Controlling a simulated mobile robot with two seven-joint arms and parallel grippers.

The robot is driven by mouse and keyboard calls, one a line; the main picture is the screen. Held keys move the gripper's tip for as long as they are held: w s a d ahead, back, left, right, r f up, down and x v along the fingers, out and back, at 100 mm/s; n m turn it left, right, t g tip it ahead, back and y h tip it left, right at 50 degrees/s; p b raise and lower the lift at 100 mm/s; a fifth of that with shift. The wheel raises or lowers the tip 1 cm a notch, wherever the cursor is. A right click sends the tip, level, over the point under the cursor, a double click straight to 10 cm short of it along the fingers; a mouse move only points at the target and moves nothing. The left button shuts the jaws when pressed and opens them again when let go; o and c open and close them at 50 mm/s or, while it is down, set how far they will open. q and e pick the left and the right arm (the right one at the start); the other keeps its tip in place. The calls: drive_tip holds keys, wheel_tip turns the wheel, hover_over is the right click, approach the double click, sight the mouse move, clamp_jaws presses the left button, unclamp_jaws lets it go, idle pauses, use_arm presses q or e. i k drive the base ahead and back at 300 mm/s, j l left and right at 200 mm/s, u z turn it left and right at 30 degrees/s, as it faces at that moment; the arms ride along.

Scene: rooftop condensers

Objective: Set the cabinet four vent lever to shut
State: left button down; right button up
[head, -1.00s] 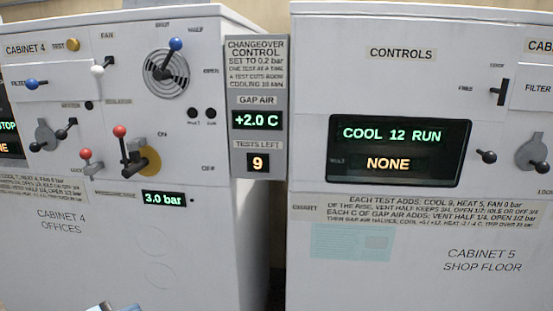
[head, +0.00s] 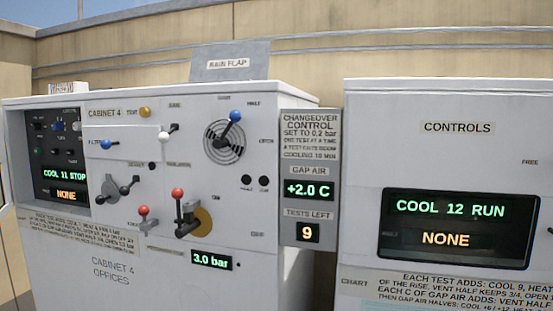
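Cabinet 4 (head: 150,285) stands at left and centre in the head view. Its vent lever (head: 235,117) has a blue knob and sits on a round slotted vent (head: 214,155) on the upper right of the panel. The lever tilts up and right, between the SHUT label (head: 224,98) and the HALF label (head: 253,103), looking nearer HALF. The OPEN label (head: 266,141) is to the right. Neither of my grippers is in view, and nothing touches the lever.
Red-knobbed levers (head: 178,193) stick out below the vent. A changeover sign (head: 310,150) reads gap air +2.0 C and tests left 9. The pressure display (head: 211,260) reads 3.0 bar. The cabinet 4 screen (head: 65,186) reads COOL 11 STOP, NONE. A controls cabinet (head: 440,155) stands at right.

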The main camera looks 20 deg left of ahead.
sight(222, 143)
drive_tip(key=j+u, duration=0.15)
drive_tip(key=u, duration=1.05)
